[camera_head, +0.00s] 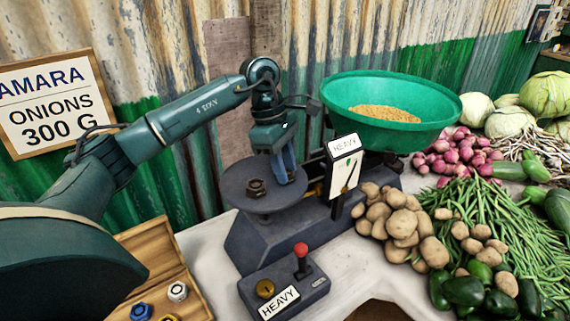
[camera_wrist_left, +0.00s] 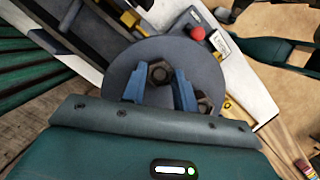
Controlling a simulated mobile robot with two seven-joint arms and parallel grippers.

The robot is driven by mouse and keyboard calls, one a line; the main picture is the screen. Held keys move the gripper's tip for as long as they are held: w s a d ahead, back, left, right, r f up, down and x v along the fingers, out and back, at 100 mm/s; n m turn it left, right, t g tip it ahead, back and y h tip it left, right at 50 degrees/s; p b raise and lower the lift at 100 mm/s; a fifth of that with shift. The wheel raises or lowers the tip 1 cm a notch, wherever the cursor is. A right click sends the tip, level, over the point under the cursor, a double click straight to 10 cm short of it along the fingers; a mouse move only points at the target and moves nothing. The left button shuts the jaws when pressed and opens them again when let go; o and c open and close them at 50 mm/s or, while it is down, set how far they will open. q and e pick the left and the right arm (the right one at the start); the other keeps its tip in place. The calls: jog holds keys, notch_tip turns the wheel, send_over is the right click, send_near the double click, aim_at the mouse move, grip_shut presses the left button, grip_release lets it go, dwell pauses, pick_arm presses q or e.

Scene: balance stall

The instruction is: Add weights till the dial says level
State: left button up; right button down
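The balance's flat round pan (camera_head: 238,190) has one dark hex weight (camera_head: 256,188) on it. In the left wrist view this weight (camera_wrist_left: 204,107) is partly hidden by a finger. My left gripper (camera_head: 287,178) is low over the pan's right side. Its blue fingers (camera_wrist_left: 161,75) are against a second hex weight (camera_wrist_left: 160,73), which fills the gap between them, at or just above the pan. The green bowl (camera_head: 440,104) of grain is on the other side. The dial (camera_head: 345,175) reads HEAVY on its card, its needle tilted. My right gripper is not in view.
A control box (camera_head: 312,284) with a red-knobbed lever and a HEAVY label is in front. A wooden weight tray (camera_head: 150,243) at lower left holds several hex weights (camera_head: 177,291). Potatoes (camera_head: 400,222), beans and other vegetables crowd the right.

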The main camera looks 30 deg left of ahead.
pick_arm(q)
jog(key=o, duration=0.5)
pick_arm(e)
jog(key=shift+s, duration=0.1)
pick_arm(q)
jog(key=shift+r, duration=0.25)
jog(key=v, duration=1.2)
jog(key=shift+a+r, duration=0.1)
jog(key=shift+r, duration=0.25)
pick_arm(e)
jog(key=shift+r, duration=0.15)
